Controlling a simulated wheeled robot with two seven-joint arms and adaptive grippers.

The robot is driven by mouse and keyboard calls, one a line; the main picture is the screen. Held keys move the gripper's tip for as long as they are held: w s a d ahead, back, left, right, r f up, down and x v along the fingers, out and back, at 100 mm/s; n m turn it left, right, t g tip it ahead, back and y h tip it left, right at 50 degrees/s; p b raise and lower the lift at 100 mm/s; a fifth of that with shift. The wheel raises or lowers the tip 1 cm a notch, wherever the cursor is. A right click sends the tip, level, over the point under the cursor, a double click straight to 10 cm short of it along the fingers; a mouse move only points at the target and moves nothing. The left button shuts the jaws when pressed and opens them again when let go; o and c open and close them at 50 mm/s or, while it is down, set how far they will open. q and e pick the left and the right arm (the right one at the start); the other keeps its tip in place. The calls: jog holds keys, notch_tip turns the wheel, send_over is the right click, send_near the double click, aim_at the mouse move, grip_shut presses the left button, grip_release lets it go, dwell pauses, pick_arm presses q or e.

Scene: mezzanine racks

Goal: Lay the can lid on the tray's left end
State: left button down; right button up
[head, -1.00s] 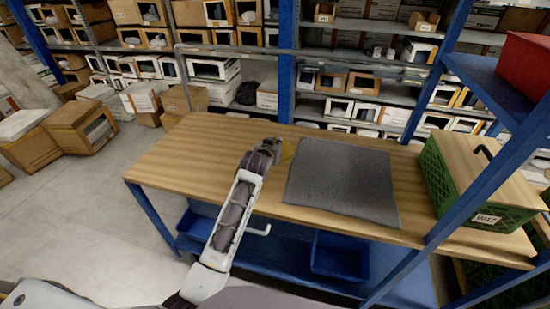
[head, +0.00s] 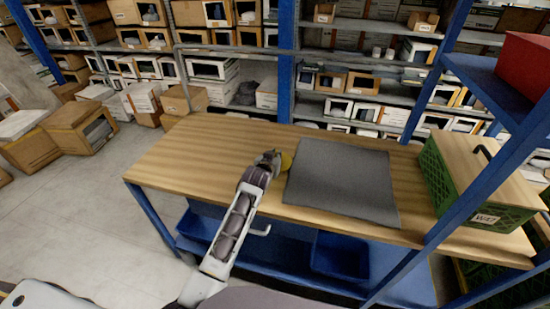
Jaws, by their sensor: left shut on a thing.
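The can lid (head: 286,162) looks like a small gold-yellow disc at the tip of my left gripper (head: 277,160). My left gripper is shut on it, over the wooden bench just left of a flat grey rectangle. Whether the lid touches the bench or the grey rectangle, I cannot tell. The flat grey rectangle (head: 342,181) lies on the bench; it looks like a mat, and I see no other clear tray on the bench top. My right gripper is not in view.
The wooden bench (head: 190,160) is bare on its left. A green crate (head: 437,179) with a wooden-looking top and a W47 label stands at the right, behind a blue post. A red box (head: 522,65) sits on a blue shelf. Blue bins (head: 340,255) are below.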

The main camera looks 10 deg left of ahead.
pick_arm(q)
jog(key=shift+f, duration=0.3)
jog(key=c, duration=1.5)
grip_release()
jog(key=shift+s+r, duration=0.1)
jog(key=shift+r, duration=0.1)
jog(key=shift+s+r, duration=0.25)
jog(key=shift+s, duration=0.4)
jog(key=shift+v, duration=5.2)
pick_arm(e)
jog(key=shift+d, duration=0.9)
